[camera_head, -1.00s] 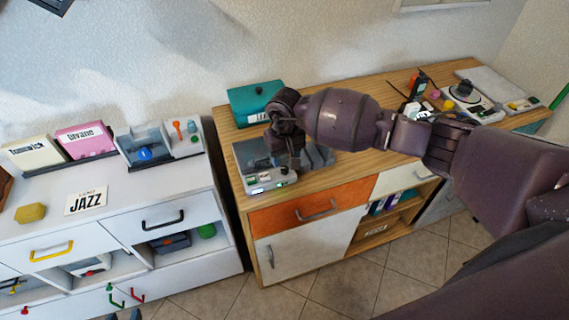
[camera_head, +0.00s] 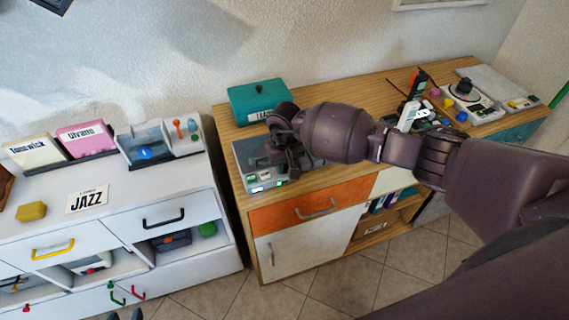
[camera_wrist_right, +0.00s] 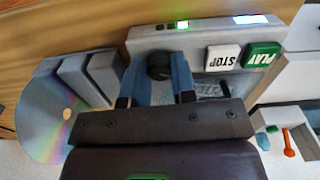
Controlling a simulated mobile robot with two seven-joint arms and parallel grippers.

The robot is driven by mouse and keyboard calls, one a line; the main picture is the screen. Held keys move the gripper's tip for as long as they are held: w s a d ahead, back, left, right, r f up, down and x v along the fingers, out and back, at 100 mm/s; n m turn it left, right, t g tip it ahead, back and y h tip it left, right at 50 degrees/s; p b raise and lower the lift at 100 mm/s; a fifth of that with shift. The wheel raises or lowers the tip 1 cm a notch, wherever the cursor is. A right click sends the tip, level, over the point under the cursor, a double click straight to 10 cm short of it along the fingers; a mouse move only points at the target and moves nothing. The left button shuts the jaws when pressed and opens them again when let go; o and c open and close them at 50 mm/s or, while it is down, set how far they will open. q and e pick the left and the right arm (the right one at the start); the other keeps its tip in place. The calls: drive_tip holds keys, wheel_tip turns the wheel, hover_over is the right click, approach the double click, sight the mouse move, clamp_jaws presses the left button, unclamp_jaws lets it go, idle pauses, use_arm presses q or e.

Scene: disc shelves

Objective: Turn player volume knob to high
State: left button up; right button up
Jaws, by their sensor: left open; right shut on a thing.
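The player (camera_head: 243,158) is a grey box on the wooden cabinet, with its front buttons and lit indicators showing. In the right wrist view its front panel (camera_wrist_right: 211,38) has a white STOP button (camera_wrist_right: 222,57), a green PLAY button (camera_wrist_right: 262,55) and a black round knob (camera_wrist_right: 159,62). My right gripper (camera_wrist_right: 158,78) is shut on the knob, with one blue finger on each side. In the head view my right gripper (camera_head: 292,168) hides the knob and part of the player. My left gripper (camera_head: 125,315) is open and empty, its tips just showing at the bottom edge.
A teal box (camera_head: 262,98) stands behind the player. A shiny disc (camera_wrist_right: 48,108) lies beside grey blocks in the wrist view. A white cabinet (camera_head: 110,212) with folders and a JAZZ card stands left. More devices (camera_head: 468,100) lie on the cabinet's right end.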

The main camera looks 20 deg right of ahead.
drive_tip(key=shift+w+r+b, duration=0.1)
drive_tip(key=shift+w+b, duration=0.15)
drive_tip(key=shift+b, duration=0.4)
drive_tip(key=m+b, duration=0.1)
drive_tip(key=b, duration=0.4)
drive_tip(key=shift+m, duration=0.4)
drive_tip(key=shift+s+m+b, duration=0.15)
drive_tip(key=shift+m+b, duration=0.2)
drive_tip(key=shift+m, duration=0.05)
drive_tip(key=shift+s+m, duration=0.15)
drive_tip(key=shift+m, duration=0.75)
drive_tip(key=shift+f, duration=0.25)
drive_tip(key=shift+s+f, duration=0.1)
drive_tip(key=shift+s, duration=0.05)
drive_tip(key=o, duration=0.7)
drive_tip(key=shift+o, duration=1)
